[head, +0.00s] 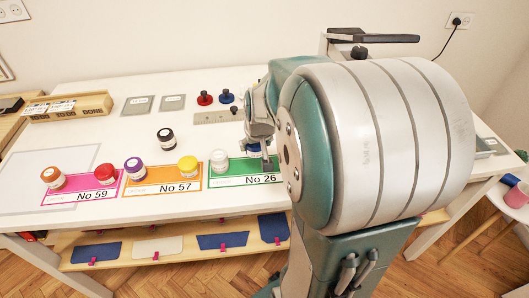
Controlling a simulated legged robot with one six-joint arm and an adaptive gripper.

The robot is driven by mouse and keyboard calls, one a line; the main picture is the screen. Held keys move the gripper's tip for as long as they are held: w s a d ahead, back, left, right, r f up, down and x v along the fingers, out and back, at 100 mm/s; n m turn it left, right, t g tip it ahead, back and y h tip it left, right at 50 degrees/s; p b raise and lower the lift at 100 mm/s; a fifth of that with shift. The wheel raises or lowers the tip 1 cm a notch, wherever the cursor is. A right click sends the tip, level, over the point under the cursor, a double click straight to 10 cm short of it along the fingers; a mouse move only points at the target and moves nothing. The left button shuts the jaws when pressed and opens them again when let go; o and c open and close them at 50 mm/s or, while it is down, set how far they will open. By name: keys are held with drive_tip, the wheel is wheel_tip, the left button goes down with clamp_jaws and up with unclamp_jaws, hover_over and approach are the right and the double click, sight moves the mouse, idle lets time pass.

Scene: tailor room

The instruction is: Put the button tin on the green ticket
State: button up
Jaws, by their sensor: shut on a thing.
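The green ticket (230,180), marked No 26, lies at the right end of a row of tickets on the white table. A small tin with a white lid (219,160) stands on its left part. My gripper (265,158) is over the right part of this ticket, shut on a small tin with some blue (253,148). My fingers and arm hide most of the held tin, and I cannot tell whether it touches the ticket.
The pink ticket (80,197) bears orange and red tins; the orange ticket (180,186) bears purple and yellow ones. A black-topped tin (165,137) stands behind them. A wooden tray (68,108) marked DONE is at the back left. My arm covers the table's right side.

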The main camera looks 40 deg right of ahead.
drive_tip(key=d+f, duration=0.4)
drive_tip(key=d, duration=0.1)
drive_tip(key=shift+d+f, duration=0.15)
drive_tip(key=shift+f, duration=0.15)
drive_tip(key=shift+d+f, duration=0.15)
drive_tip(key=shift+f, duration=0.15)
wheel_tip(320, 180, down, 4)
drive_tip(key=shift+r, duration=0.15)
drive_tip(key=shift+d+f, duration=0.1)
drive_tip(key=shift+f, duration=0.1)
drive_tip(key=shift+d+f, duration=0.1)
drive_tip(key=shift+d, duration=0.2)
drive_tip(key=o, duration=1)
drive_tip(key=shift+o, duration=0.2)
drive_tip(key=shift+a, duration=0.25)
